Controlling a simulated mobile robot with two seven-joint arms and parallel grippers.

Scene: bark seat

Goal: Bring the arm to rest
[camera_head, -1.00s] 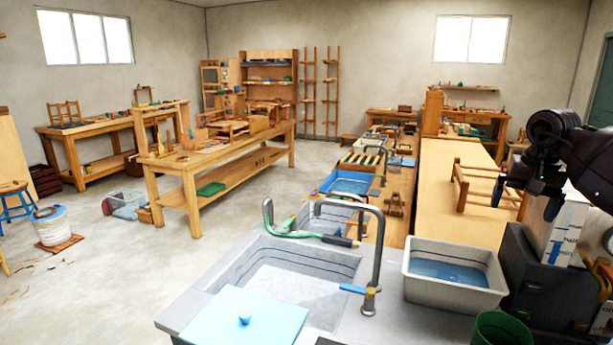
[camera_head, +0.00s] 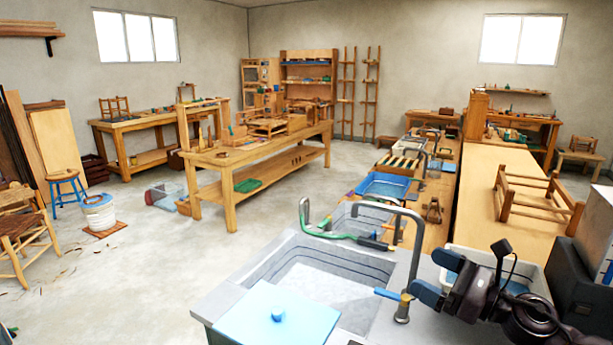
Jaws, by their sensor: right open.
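My right gripper (camera_head: 436,277) is at the lower right of the head view. Its two blue-grey fingers point left and stand apart, with nothing between them. In the picture it overlaps the grey-white basin (camera_head: 541,281) and lies just right of the sink tap (camera_head: 412,262). I cannot tell how high it is above the counter. My right arm comes in from the lower right and hides part of the basin. My left gripper is not in view.
The sink (camera_head: 310,278), with a pale blue lid (camera_head: 268,318) at its front, fills the near middle. A small wooden frame (camera_head: 537,195) stands on the bench to the right. A dark box (camera_head: 577,275) is at the right edge.

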